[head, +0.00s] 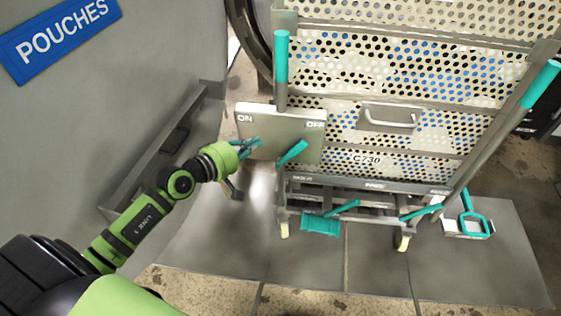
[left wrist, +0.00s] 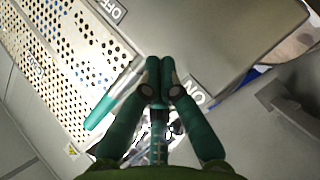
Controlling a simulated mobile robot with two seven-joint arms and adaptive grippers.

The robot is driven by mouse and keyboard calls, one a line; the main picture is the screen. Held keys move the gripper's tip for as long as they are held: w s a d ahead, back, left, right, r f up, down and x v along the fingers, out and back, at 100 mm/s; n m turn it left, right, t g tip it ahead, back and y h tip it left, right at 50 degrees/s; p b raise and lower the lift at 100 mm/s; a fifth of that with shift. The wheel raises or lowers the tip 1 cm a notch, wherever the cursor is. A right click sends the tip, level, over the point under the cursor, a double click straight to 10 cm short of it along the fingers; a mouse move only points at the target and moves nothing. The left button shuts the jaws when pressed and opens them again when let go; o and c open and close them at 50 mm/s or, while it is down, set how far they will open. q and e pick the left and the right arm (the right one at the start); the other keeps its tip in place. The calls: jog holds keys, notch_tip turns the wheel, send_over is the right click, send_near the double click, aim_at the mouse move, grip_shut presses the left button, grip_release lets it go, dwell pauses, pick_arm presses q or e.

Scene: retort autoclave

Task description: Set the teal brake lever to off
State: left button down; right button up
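The teal brake lever (head: 292,152) shows in the head view in front of a grey plate (head: 255,128) marked ON at the left and OFF at the right. Its teal grip slants up to the right. My left gripper (head: 256,142) is at the ON side of the plate, left of the lever and apart from it. In the left wrist view my left gripper's fingertips (left wrist: 160,65) are together with nothing visible between them, near the ON label. A teal handle on a grey shaft (left wrist: 102,110) shows beside the fingers; I cannot tell if it is the lever. My right gripper is out of view.
The trolley's perforated cage (head: 420,85) stands behind and right of the plate, with upright teal-topped handles (head: 282,57) at its sides. A grey cabinet with a blue POUCHES sign (head: 62,38) is at the left. Grey floor plates (head: 300,265) lie in front.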

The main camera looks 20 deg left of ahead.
aim_at(293, 148)
pick_arm(q)
jog(key=w+d+f, duration=0.1)
jog(key=w, duration=0.1)
jog(key=w+d+f+m+g, duration=0.1)
jog(key=w+f, duration=0.1)
jog(key=w, duration=0.1)
jog(key=w+d+f+m+g, duration=0.1)
jog(key=w+d+f, duration=0.1)
jog(key=shift+w, duration=0.15)
jog(key=shift+w+d+f, duration=0.15)
jog(key=shift+d+f, duration=0.3)
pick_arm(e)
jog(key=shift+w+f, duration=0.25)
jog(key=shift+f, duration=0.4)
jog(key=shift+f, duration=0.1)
pick_arm(q)
jog(key=shift+w+d+f, duration=0.15)
jog(key=shift+d+f, duration=0.2)
jog(key=shift+d, duration=0.45)
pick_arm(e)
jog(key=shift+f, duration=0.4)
